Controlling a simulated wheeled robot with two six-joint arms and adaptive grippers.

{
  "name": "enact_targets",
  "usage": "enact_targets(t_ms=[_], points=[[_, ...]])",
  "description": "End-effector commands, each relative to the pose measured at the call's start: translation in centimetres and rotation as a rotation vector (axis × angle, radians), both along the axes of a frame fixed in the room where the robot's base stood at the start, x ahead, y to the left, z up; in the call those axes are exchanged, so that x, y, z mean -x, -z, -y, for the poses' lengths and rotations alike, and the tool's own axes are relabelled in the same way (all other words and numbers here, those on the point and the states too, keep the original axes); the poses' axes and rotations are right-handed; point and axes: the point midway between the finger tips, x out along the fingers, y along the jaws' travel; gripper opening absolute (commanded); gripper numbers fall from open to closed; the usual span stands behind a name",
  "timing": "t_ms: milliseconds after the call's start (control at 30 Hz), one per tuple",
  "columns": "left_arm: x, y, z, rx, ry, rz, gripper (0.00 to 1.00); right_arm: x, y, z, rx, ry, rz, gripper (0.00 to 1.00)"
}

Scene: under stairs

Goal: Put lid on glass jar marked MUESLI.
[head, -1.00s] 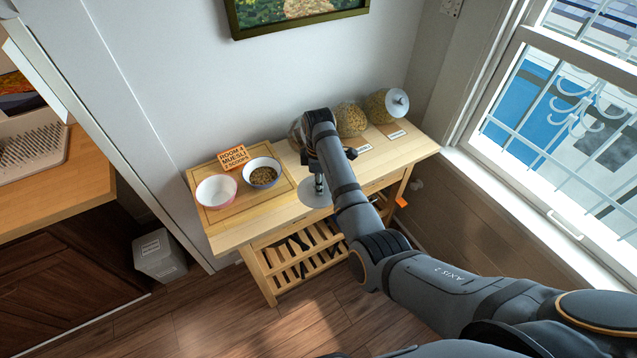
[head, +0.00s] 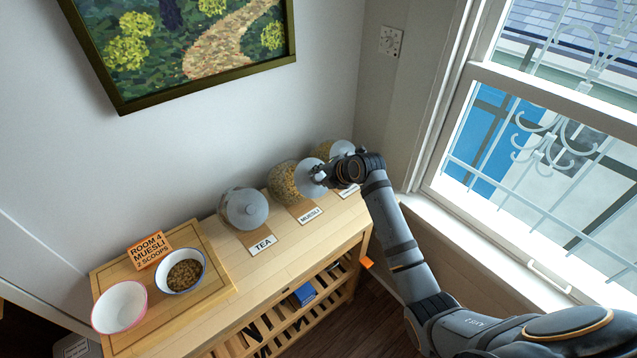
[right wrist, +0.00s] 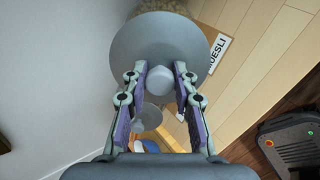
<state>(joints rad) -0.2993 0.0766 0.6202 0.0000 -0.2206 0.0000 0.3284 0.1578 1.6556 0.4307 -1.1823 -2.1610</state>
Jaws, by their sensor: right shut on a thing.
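The MUESLI jar (head: 284,184) is clear glass filled with pale flakes, behind its MUESLI label (head: 310,215) on the wooden table. My right gripper (head: 322,174) is shut on the knob of a round grey lid (head: 307,181). The lid is at the mouth of the MUESLI jar, and I cannot tell whether it touches the rim. In the right wrist view the lid (right wrist: 150,45) is a wide disc covering most of the jar, with its knob (right wrist: 186,76) between the fingertips (right wrist: 160,85). My left gripper is out of view.
The lidded TEA jar (head: 236,207) stands to the left. A third lidded jar (head: 340,148) stands just beyond my right gripper, partly hidden. A board (head: 215,265) holds two bowls and an orange card (head: 150,250). The wall is close behind the jars.

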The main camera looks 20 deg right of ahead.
Motion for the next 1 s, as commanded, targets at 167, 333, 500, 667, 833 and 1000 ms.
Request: enact_targets(t_ms=[167, 333, 500, 667, 833, 1000], points=[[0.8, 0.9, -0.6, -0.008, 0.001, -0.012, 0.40, -0.4, 0.7, -0.2, -0.002, 0.001, -0.001, 0.00], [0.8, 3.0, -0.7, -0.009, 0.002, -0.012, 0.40, -1.8, 2.3, -0.7, -0.001, 0.001, -0.001, 0.00], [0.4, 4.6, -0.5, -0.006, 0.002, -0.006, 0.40, -3.1, 3.5, -1.2, -0.001, 0.001, -0.002, 0.00], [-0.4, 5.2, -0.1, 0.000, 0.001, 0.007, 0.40, -3.9, 4.0, -1.5, 0.000, 0.002, -0.002, 0.00], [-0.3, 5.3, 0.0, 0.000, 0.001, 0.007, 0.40, -4.2, 4.1, -1.6, 0.000, 0.001, -0.004, 0.00], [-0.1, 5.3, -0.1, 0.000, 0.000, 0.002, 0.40, -4.2, 4.1, -1.6, 0.000, 0.001, -0.004, 0.00]])
